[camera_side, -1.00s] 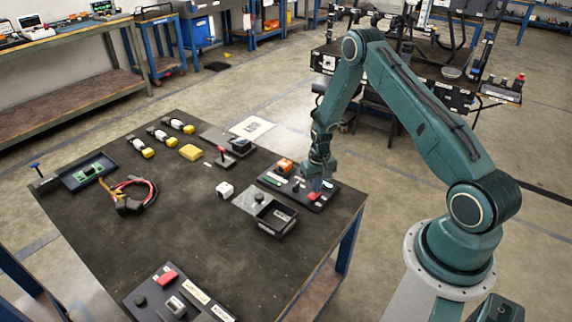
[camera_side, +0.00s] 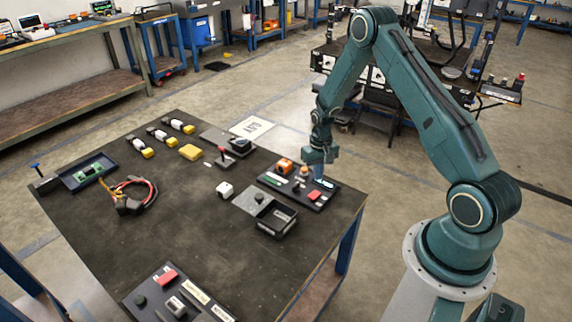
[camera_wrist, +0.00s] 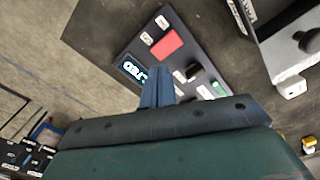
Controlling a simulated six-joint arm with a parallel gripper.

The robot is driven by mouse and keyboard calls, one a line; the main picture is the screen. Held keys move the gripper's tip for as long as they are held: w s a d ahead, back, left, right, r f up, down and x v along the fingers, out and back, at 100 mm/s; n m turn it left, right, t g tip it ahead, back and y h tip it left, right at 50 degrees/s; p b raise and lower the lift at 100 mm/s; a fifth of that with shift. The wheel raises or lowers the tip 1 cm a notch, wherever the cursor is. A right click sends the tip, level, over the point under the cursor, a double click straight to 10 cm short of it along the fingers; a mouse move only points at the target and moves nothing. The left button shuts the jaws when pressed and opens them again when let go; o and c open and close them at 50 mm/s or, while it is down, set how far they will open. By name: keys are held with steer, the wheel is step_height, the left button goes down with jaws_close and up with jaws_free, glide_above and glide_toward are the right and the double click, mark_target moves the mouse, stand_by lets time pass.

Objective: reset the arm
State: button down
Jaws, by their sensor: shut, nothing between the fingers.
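My gripper (camera_side: 318,172) is shut and empty, a little above the dark control panel (camera_side: 290,193) at the right end of the black table. In the wrist view its fingers (camera_wrist: 158,90) are together and point down over the panel. The panel carries a red button (camera_side: 314,196), an orange part (camera_side: 284,166), a green strip and a small lit display (camera_wrist: 132,72). The gripper hides part of the panel in both views.
A second panel (camera_side: 178,298) lies at the table's front. A green board in a tray (camera_side: 88,172) and a cable bundle (camera_side: 132,194) lie left. The table's middle is clear.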

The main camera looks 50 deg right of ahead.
steer(key=shift+r, duration=0.45)
steer(key=s+a+r+n+t, duration=0.1)
steer(key=a+r, duration=0.3)
steer(key=r, duration=0.5)
steer(key=s+a+r+n+t, duration=0.1)
steer(key=a+r, duration=0.2)
steer(key=r, duration=0.5)
steer(key=s+a+r+n+t, duration=0.1)
steer(key=a+r, duration=0.3)
steer(key=r, duration=0.5)
steer(key=s+a+r+n+t, duration=0.1)
steer(key=s+a+r, duration=0.4)
steer(key=s, duration=0.5)
steer(key=s+a+r+n+t, duration=0.1)
steer(key=s+a+r, duration=0.4)
steer(key=s, duration=0.5)
steer(key=shift+s+r+n+t, duration=0.3)
steer(key=shift+s+r+n, duration=0.1)
steer(key=shift+n, duration=0.1)
